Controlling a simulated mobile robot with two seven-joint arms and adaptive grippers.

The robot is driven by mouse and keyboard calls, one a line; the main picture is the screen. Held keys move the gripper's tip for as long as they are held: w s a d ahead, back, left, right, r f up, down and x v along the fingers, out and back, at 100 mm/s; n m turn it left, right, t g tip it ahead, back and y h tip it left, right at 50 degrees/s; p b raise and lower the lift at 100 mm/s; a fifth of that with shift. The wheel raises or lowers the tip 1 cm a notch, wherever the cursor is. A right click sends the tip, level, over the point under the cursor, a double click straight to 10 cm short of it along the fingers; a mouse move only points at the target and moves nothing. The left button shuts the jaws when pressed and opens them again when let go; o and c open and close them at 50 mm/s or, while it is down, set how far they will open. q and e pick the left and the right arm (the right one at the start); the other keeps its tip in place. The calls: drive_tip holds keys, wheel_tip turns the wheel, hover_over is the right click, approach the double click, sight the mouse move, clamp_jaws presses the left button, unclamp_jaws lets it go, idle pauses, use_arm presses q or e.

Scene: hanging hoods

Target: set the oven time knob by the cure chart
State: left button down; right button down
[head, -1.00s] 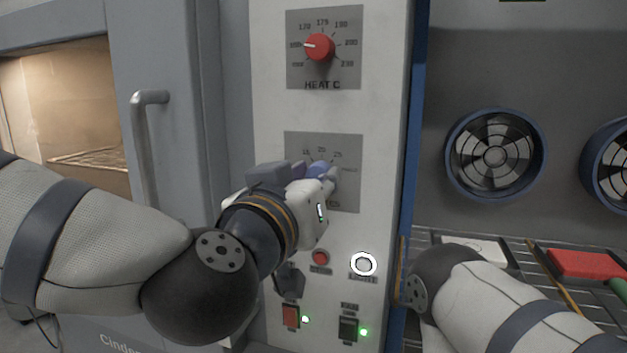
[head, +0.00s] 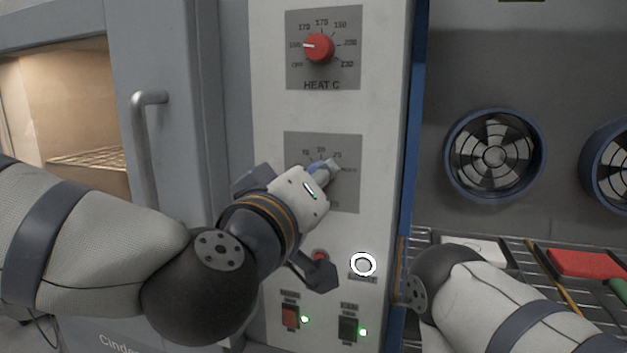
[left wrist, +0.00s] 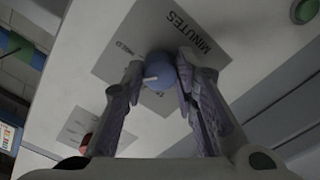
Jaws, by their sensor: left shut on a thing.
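The blue time knob (left wrist: 160,72) sits on the grey MINUTES plate (left wrist: 205,22), between the fingers of my left gripper (left wrist: 158,82), which is shut on it. A short white mark on the knob shows in the left wrist view, pointing left; which numeral it meets I cannot tell. In the head view my left gripper (head: 322,172) reaches the time plate (head: 345,148) from the lower left. It hides most of the knob and the left and lower numerals. My right forearm shows at lower right, its gripper out of sight. I cannot make out a cure chart.
Above is the red HEAT C knob (head: 319,47), its pointer to the left. Below are a ringed white button (head: 363,264), a partly covered red button (head: 321,256) and two lit switches. The oven door handle (head: 147,150) stands at left. Fans and a rack are at right.

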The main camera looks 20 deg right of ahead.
idle(0.3)
use_arm(q)
drive_tip(key=c, duration=1.3)
unclamp_jaws()
drive_tip(key=shift+s, duration=0.1)
drive_tip(key=v, duration=1.2)
